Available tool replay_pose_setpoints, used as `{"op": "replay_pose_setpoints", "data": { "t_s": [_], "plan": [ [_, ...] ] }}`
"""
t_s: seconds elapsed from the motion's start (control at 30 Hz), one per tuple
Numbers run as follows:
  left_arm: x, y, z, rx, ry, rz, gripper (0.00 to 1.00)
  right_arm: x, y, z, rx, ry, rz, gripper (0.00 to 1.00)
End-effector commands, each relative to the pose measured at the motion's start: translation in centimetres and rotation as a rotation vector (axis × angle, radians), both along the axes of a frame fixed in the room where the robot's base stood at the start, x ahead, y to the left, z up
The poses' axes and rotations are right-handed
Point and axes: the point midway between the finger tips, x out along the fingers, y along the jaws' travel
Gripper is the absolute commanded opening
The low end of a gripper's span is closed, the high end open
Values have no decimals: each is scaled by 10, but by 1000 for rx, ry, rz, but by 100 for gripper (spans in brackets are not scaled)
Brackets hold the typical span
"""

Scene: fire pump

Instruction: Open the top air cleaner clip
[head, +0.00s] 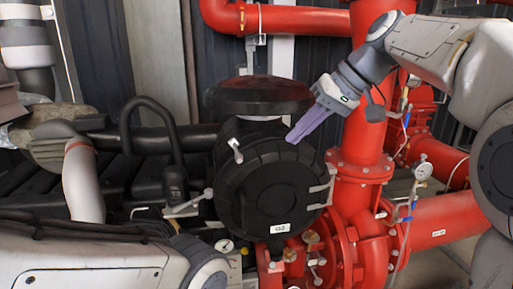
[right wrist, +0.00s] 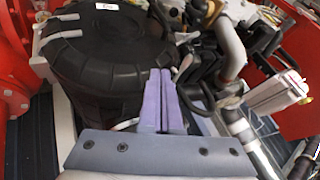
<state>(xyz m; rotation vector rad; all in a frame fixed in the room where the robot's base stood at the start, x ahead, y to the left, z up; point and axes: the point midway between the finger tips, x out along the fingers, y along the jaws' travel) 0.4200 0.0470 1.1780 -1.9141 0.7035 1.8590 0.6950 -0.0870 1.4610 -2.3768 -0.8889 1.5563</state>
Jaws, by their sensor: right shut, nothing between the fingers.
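The air cleaner (head: 270,190) is a black round drum with a wide black cap (head: 258,95) above it. The top clip (head: 236,150) is a small pale metal lever at the drum's upper left edge. It stands tilted; I cannot tell whether it is latched. My right gripper (head: 291,139) has its purple fingers together, empty, by the drum's upper right, to the right of the top clip and apart from it. My left gripper is out of view.
A left clip (head: 187,207) and a right clip (head: 322,187) sit on the drum's sides. Red pipes (head: 362,120) with a gauge (head: 424,171) stand close on the right. A black hose (head: 150,105) and dark pipe lie on the left. My left arm fills the lower left.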

Motion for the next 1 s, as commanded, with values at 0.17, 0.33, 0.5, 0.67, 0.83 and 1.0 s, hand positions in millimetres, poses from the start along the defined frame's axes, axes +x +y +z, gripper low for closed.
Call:
{"op": "replay_pose_setpoints", "data": {
  "t_s": [0.17,0.33,0.5,0.67,0.83,1.0],
  "plan": [
    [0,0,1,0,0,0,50,6,-10,14,14,-26,-1,0],
    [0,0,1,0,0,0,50,6,-10,14,14,-27,0,0],
    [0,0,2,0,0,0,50,7,-8,13,14,-27,0,0],
    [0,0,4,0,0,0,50,11,1,1,14,-25,1,0],
    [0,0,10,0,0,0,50,20,21,-24,12,-21,2,0],
    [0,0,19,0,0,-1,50,32,42,-52,12,-21,2,0]
  ]
}}
